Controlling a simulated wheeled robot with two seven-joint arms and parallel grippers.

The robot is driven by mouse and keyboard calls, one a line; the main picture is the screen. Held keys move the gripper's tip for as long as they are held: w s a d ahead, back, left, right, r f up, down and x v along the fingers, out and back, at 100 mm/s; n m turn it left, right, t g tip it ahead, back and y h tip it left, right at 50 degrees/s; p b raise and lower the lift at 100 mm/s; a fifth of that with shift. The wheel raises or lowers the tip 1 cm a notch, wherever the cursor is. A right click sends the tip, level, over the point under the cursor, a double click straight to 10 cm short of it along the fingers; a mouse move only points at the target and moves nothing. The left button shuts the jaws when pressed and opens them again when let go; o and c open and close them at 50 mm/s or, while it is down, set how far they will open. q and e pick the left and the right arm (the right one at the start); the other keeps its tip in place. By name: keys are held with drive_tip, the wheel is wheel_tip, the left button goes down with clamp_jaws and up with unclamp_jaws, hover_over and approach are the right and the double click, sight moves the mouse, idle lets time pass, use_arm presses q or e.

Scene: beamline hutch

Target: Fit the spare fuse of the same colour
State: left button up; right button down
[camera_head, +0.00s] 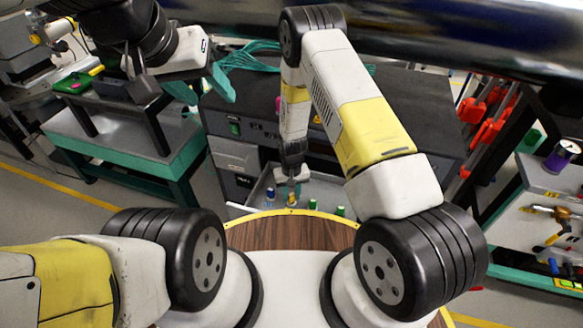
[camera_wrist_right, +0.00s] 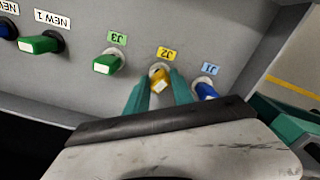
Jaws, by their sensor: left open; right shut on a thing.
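My right gripper (camera_wrist_right: 160,92) is shut on the yellow fuse (camera_wrist_right: 160,84), which sits at the socket with the yellow J2 label. How deep the fuse sits is hard to tell. The blue fuse (camera_wrist_right: 206,91) at J1 is to its right and the green fuse (camera_wrist_right: 105,64) at J3 to its left. A green fuse (camera_wrist_right: 38,44) stands at the NEW 1 label, and a blue one (camera_wrist_right: 5,47) at the left edge under a cut-off NEW label. In the head view, my right gripper (camera_head: 292,184) reaches down into the grey tray (camera_head: 325,190). My left gripper (camera_head: 221,84) is open and empty, upper left.
A dark bench (camera_head: 385,120) stands behind the tray, with teal cables (camera_head: 245,56) on top. A green-edged table (camera_head: 110,145) is at left and a tool cart (camera_head: 545,215) at right. A large dark pipe (camera_head: 430,35) crosses the top. A round wooden top (camera_head: 290,232) is in front.

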drive_tip(key=shift+f, duration=0.1)
drive_tip(key=c, duration=1)
unclamp_jaws()
